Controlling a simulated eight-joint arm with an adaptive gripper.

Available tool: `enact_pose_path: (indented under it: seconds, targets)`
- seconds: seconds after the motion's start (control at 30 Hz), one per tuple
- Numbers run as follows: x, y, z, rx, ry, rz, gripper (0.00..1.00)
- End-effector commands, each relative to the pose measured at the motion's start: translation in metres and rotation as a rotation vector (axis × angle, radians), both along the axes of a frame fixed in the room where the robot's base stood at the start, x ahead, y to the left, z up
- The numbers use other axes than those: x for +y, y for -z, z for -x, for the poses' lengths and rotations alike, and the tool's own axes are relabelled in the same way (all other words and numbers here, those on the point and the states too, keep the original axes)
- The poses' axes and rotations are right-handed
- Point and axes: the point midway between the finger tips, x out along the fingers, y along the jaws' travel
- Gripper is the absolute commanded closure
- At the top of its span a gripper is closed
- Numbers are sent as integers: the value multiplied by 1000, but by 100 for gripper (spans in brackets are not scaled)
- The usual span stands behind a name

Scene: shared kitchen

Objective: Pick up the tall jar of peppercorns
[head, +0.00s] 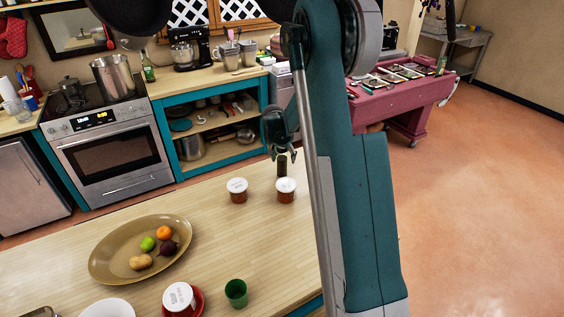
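A tall, narrow dark jar (282,168), which looks like the peppercorn jar, stands upright near the far right edge of the wooden counter. Its lower part is hidden behind a white-lidded tub (286,185). My gripper (283,154) is pointed down right above the jar. Its two fingers look spread wider than the jar, one on each side near its top. At this size I cannot see any contact between the fingers and the jar.
A second white-lidded tub (237,184) stands left of the first. An oval tan platter (113,270) holds fruit and vegetables. The counter's middle is clear.

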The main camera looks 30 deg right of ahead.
Motion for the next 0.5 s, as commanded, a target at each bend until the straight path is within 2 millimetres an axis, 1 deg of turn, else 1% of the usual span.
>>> enact_pose_path:
  seconds: [0.33,0.37,0.5]
  targets:
    - [0,0,0,0,0,0,50]
    - [0,0,0,0,0,0,52]
    - [0,0,0,0,0,0,70]
